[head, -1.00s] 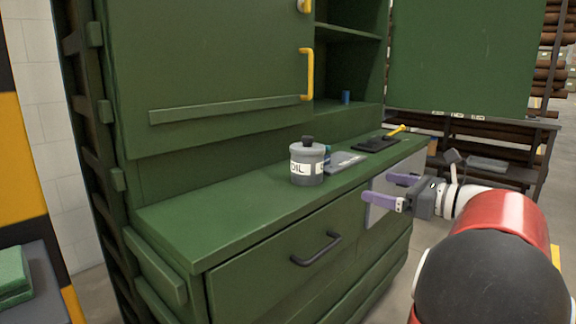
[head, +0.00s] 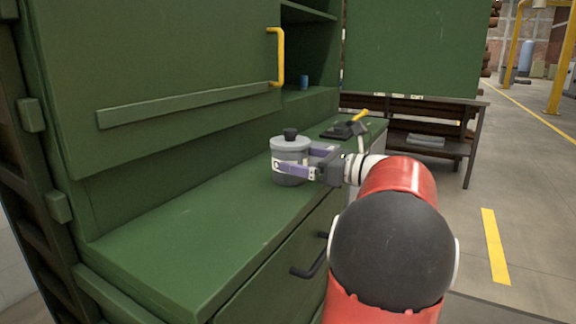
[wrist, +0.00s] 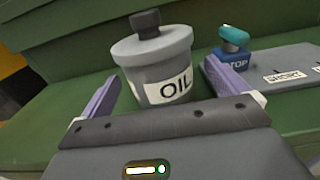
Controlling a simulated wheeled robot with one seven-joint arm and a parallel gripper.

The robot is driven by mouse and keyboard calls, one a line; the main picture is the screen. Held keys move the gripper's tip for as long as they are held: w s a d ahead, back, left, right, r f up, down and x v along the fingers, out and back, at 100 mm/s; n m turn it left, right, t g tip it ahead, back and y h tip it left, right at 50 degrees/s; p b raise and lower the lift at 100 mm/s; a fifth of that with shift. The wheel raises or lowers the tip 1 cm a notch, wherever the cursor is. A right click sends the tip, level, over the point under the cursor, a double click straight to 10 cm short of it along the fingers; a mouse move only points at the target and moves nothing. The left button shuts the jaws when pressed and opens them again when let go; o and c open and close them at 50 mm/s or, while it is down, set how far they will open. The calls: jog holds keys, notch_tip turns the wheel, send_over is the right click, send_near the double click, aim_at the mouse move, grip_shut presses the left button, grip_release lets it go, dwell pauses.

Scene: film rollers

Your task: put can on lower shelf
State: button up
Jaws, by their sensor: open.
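The grey can (head: 290,150) with a dark knob on its lid stands upright on the green counter. In the wrist view the can (wrist: 155,60) carries a white label reading "OIL". My gripper (head: 296,162) is open at the can, with one purple finger in front of it and the other partly hidden behind. In the wrist view the fingertips (wrist: 168,88) lie to either side of the can's lower part; I cannot tell whether they touch it. The cabinet's shelf compartment (head: 310,65) is open at the back, with a small blue cylinder (head: 303,82) on its lower level.
The green counter (head: 185,235) is clear to the left of the can. A grey panel (wrist: 280,78) with a teal-topped stop button (wrist: 234,45) sits right of the can. A dark tool with a yellow handle (head: 358,117) lies farther back. Yellow door handle (head: 277,57) juts out above.

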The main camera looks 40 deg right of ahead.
aim_at(290, 157)
jog(key=x, duration=0.3)
jog(key=shift+w+a, duration=0.25)
jog(key=c, duration=1.2)
jog(key=shift+c, duration=0.2)
